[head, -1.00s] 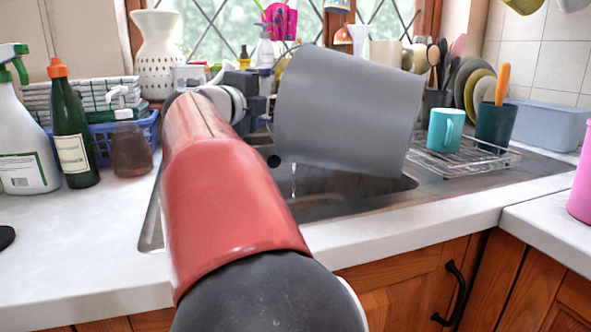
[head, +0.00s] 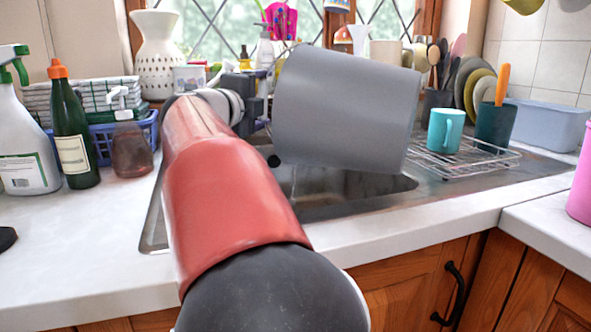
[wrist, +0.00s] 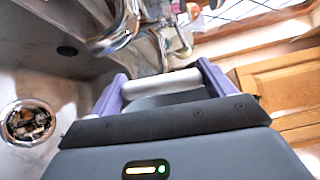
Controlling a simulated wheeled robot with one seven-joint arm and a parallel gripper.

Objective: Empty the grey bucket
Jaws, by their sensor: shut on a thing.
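The grey bucket (head: 345,108) is held in the air over the steel sink (head: 345,188) in the head view, tipped far onto its side. A faint thin streak of water shows below its left end. Its inside is hidden from the head camera. My gripper (head: 258,105) is at the bucket's left end, partly hidden by my arm. In the wrist view my gripper (wrist: 162,82) has its purple fingers closed at the ends of a pale round bar, which looks like the bucket's handle grip (wrist: 165,83). The sink's drain (wrist: 28,122) shows at lower left there.
A chrome tap (wrist: 120,25) is close beyond the fingers in the wrist view. A wire rack (head: 465,160) with a teal mug (head: 446,130) stands right of the bucket. Bottles and a blue basket (head: 148,128) stand left. The front left counter (head: 90,235) is mostly clear.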

